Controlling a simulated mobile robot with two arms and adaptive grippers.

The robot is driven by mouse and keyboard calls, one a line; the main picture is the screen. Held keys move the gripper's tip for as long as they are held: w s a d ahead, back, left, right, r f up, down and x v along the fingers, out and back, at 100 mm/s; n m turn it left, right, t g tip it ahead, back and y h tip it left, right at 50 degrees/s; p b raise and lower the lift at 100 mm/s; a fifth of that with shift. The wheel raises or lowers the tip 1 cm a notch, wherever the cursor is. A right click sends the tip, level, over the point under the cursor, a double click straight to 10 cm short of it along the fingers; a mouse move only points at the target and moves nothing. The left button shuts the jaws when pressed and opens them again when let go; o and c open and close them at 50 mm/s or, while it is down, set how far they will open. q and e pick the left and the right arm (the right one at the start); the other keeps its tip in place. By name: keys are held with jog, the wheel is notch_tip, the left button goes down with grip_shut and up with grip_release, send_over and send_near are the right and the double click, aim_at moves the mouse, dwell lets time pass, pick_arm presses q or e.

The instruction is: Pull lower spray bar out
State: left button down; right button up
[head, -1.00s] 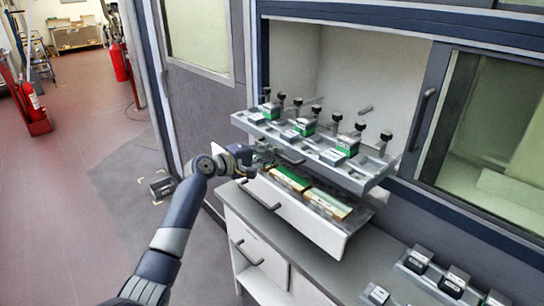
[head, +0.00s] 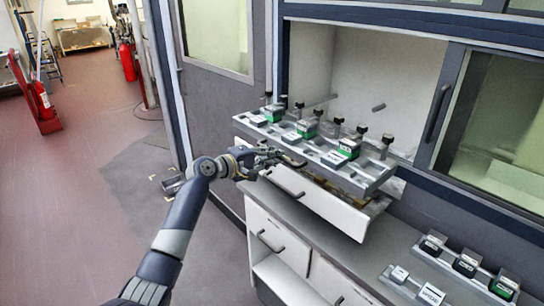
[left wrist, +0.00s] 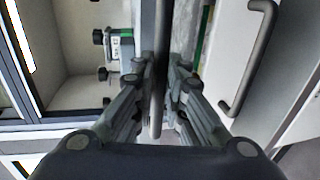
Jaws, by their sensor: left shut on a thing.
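The spray bar is a long grey slotted bar (head: 322,152) with black-capped knobs and green-and-white blocks along it. In the head view it sticks out in front of the cabinet opening, over a white drawer. My left gripper (head: 272,160) is at its front edge, shut on the dark bar handle (head: 293,161). In the left wrist view the handle (left wrist: 158,85) runs upright between the fingers of my left gripper (left wrist: 160,88). A block with a black knob (left wrist: 121,43) shows left of it. My right gripper is not in view.
The pulled-out white drawer (head: 318,205) lies just below the bar. A grey rack (head: 440,268) with dark-topped blocks stands on the counter at lower right. A sliding door with a dark handle (head: 437,112) is at the right. The floor at left is clear near my arm.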

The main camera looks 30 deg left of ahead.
pick_arm(q)
jog(key=c, duration=1.6)
grip_release()
jog(key=shift+w, duration=0.1)
jog(key=shift+c, duration=0.2)
jog(key=v, duration=1.2)
